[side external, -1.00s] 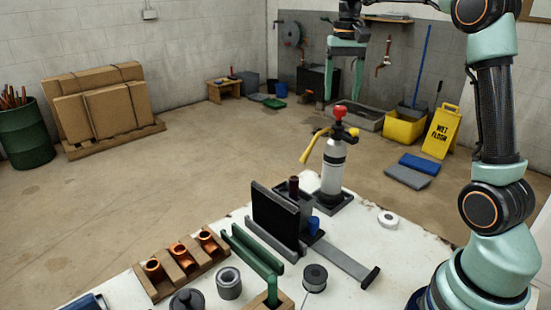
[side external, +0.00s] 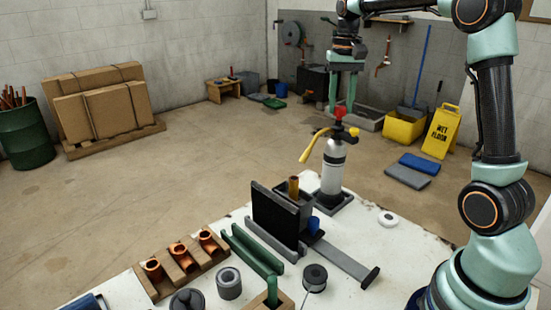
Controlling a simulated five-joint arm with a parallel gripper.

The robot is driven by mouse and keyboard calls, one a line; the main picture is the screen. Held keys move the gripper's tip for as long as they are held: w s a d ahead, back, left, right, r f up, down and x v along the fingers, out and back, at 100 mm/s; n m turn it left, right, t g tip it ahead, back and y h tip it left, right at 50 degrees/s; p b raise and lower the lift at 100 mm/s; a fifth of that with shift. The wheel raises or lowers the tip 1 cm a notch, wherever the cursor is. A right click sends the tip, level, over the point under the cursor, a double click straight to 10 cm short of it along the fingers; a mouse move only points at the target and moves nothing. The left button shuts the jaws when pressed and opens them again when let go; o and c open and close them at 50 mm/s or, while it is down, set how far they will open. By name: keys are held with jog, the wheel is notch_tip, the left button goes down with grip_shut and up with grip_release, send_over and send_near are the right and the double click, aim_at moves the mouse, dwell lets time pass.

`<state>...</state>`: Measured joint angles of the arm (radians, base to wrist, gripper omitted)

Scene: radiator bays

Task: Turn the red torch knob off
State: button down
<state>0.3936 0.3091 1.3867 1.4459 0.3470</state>
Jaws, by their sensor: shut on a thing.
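The torch (side external: 333,168) is a pale grey bottle with a black top, standing upright in a dark square holder on the white table. Its yellow nozzle (side external: 312,148) points left and down. The red knob (side external: 340,113) sits on top of the torch. My gripper (side external: 341,110) points down from above, its green fingers on either side of the red knob and shut on it. The fingers partly hide the knob's sides. I cannot tell how far the knob is turned.
A dark plate fixture (side external: 275,214) holds an upright golden-brown pipe (side external: 293,188) left of the torch. A rack of copper fittings (side external: 181,260), green rails (side external: 254,252) and a spool (side external: 315,277) stand nearer the front.

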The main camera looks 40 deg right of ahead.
aim_at(340, 107)
jog(key=shift+m, duration=1.1)
jog(key=shift+c, duration=2.4)
grip_release()
notch_tip(340, 107, up, 12)
